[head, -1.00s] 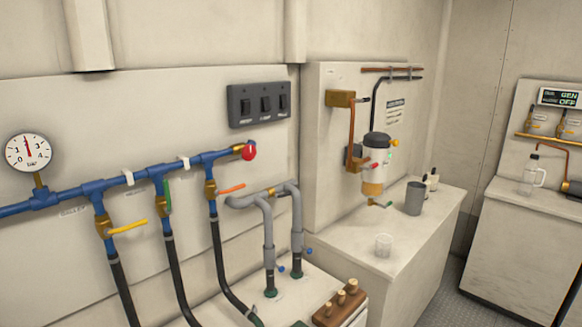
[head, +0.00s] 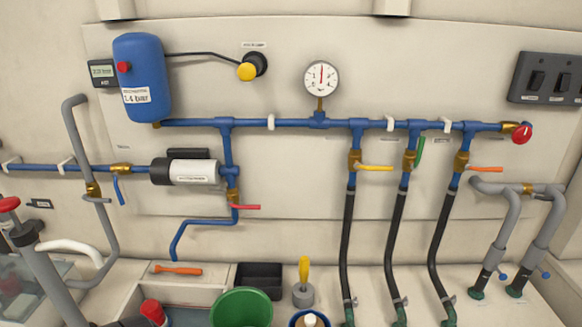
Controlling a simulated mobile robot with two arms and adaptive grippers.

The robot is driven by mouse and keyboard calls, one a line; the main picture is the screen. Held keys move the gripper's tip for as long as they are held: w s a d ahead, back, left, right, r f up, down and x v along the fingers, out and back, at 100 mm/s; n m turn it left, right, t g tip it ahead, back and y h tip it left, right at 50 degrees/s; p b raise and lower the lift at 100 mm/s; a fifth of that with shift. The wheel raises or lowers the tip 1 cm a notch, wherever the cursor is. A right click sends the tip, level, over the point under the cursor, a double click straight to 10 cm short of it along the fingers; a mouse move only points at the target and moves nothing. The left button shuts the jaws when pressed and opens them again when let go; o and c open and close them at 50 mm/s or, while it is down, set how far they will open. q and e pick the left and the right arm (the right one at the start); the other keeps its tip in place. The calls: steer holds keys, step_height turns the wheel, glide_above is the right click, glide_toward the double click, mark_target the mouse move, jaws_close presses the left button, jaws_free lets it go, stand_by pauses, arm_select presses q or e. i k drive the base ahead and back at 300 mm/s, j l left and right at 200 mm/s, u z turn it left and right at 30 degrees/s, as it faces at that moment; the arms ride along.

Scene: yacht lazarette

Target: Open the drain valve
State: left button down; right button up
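Several valves show on the blue pipework, and their labels are too small to tell which is the drain valve. A red lever (head: 245,207) sits on a brass valve below the pump (head: 185,171), level with the pipe bending down left. A red round knob (head: 522,133) caps the right end of the manifold. A yellow lever (head: 375,168) and an orange lever (head: 485,169) stick out sideways. A green lever (head: 420,151) stands along its pipe. A blue lever (head: 119,190) hangs down at the left. Neither gripper is in view.
A blue tank (head: 143,78) and a pressure gauge (head: 322,78) are on the wall panel. Below stand a green bucket (head: 242,308), a black bin (head: 259,277) and a yellow-handled tool (head: 304,270). Black hoses (head: 347,240) run down to the bench. Grey pipes are at the right.

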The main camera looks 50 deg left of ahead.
mark_target(229, 205)
steer(key=u, duration=1.8)
